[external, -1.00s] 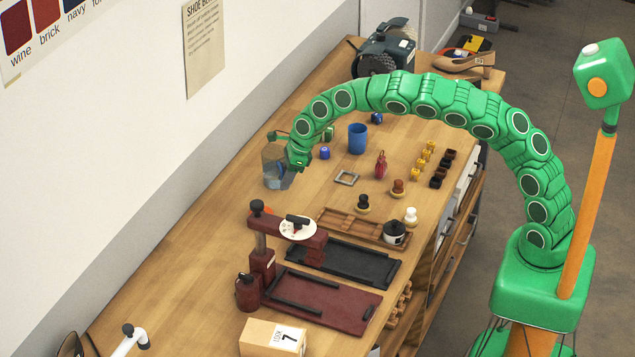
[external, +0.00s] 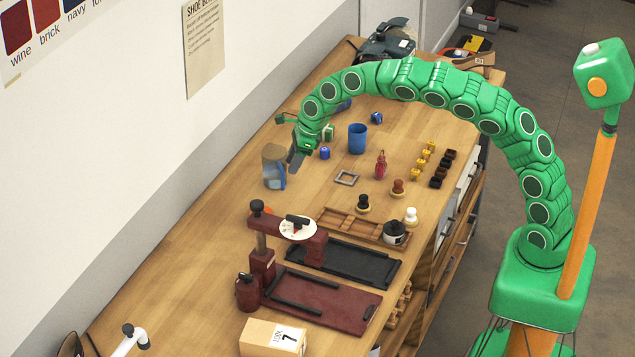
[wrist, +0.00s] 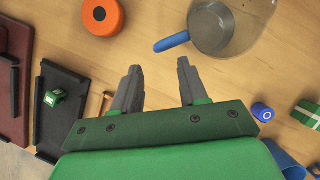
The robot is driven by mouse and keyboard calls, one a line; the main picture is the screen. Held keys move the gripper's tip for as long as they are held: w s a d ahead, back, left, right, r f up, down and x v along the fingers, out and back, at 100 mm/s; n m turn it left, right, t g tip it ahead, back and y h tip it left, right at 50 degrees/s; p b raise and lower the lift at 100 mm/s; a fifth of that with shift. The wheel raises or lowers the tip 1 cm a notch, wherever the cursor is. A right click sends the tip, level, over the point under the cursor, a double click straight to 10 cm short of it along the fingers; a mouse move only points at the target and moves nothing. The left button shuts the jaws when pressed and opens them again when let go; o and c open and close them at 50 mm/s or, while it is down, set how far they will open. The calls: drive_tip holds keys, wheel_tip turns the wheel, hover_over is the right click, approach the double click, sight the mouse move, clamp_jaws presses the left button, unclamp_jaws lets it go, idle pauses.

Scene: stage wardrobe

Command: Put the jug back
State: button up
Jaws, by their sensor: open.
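The jug (external: 273,168) stands upright on the workbench near the wall side, a clear, greyish vessel with a blue handle. In the wrist view it shows from above as a grey round vessel (wrist: 211,28), with its blue handle (wrist: 172,42) pointing toward the space between my fingers. A larger faint clear outline surrounds the grey round part. My gripper (external: 295,157) is just above and to the right of the jug in the external view. In the wrist view my gripper (wrist: 158,82) has its two fingers spread, with nothing between them; the handle lies beyond the tips.
A blue roll (external: 324,152), green box (external: 329,131) and blue cup (external: 357,138) stand to the right of the jug. A dark red press (external: 262,262) and black tray (external: 345,262) are nearer the front. An orange disc (wrist: 102,17) lies left of the jug.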

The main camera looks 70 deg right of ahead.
drive_tip(key=v, duration=0.5)
drive_tip(key=shift+s+r, duration=0.1)
drive_tip(key=shift+r, duration=0.3)
